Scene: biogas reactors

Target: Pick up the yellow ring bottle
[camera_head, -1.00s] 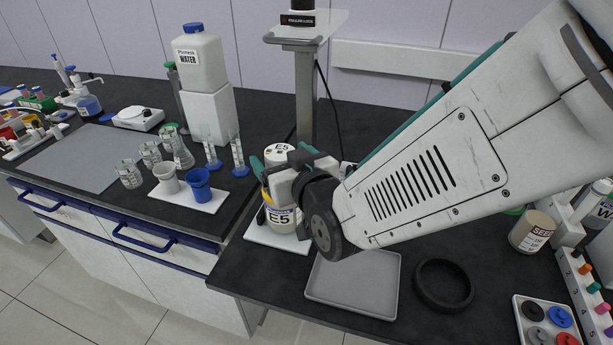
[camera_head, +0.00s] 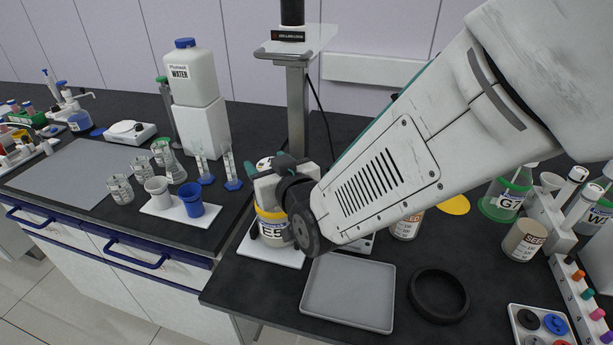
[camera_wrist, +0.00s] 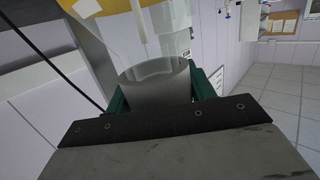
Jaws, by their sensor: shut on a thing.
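The yellow ring bottle (camera_head: 274,230), white with a yellow band and an E5 label, stands upright at the left end of the near bench. My gripper (camera_head: 268,175) is at its upper part, shut on it, and hides much of its top. In the wrist view, a grey cylinder (camera_wrist: 157,84), which I take to be the bottle's upper part, sits between the teal fingers of my gripper (camera_wrist: 160,92). The bottle's base seems to be at the white plate (camera_head: 262,251); I cannot tell whether it touches.
A grey tray (camera_head: 348,292) and a black ring (camera_head: 438,295) lie right of the bottle. A metal post (camera_head: 298,105) rises close behind it. Blue and white cups (camera_head: 191,200) stand left. Labelled jars (camera_head: 524,240) and a rack crowd the right.

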